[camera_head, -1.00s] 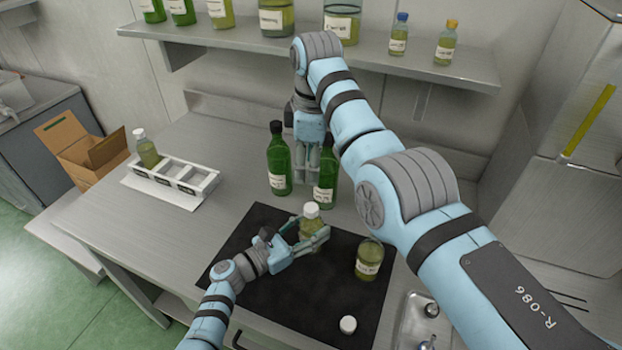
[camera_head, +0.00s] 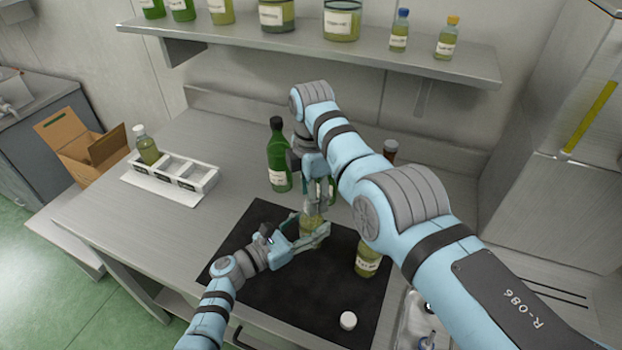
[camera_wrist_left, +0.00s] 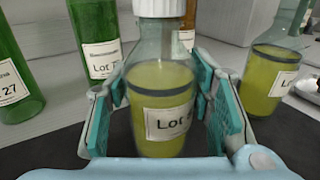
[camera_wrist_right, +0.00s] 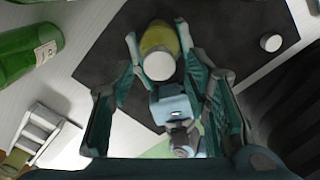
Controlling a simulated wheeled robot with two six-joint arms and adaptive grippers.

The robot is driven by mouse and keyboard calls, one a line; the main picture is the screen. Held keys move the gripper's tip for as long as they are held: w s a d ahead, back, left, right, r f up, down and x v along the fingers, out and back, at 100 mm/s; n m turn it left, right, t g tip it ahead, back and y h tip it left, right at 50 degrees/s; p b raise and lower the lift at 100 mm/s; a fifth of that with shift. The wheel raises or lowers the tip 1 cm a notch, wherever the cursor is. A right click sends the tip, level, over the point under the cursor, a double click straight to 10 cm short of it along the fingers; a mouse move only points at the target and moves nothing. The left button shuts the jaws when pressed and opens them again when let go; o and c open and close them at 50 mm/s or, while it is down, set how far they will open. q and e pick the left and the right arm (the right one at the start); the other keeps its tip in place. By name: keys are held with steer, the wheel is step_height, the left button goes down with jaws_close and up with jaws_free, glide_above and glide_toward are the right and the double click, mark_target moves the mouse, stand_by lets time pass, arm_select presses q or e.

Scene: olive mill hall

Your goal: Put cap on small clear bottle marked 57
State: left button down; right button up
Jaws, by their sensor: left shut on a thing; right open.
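A small clear bottle with yellow-green liquid (camera_wrist_left: 162,85) stands over the dark mat. My left gripper (camera_head: 312,238) is shut around its body. Its label reads "Lot"; the number is not readable. A white cap (camera_wrist_right: 159,65) tops this bottle in the right wrist view. My right gripper (camera_wrist_right: 158,45) is open above it, its fingers on both sides of the capped top. A second clear bottle (camera_head: 367,262) stands on the mat to the right, partly behind my right arm; its number is not readable. A loose white cap (camera_head: 348,320) lies at the mat's front right.
The dark mat (camera_head: 255,290) covers the front of the bench. A green bottle (camera_head: 278,160) and a brown-capped bottle (camera_head: 390,150) stand behind. A white rack (camera_head: 170,178) with one capped bottle (camera_head: 146,147) is at left. A shelf (camera_head: 420,62) with several bottles hangs above.

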arm_select(q)
steer(key=shift+f, duration=0.1)
arm_select(e)
steer(key=shift+f, duration=1.15)
steer(key=shift+c, duration=0.2)
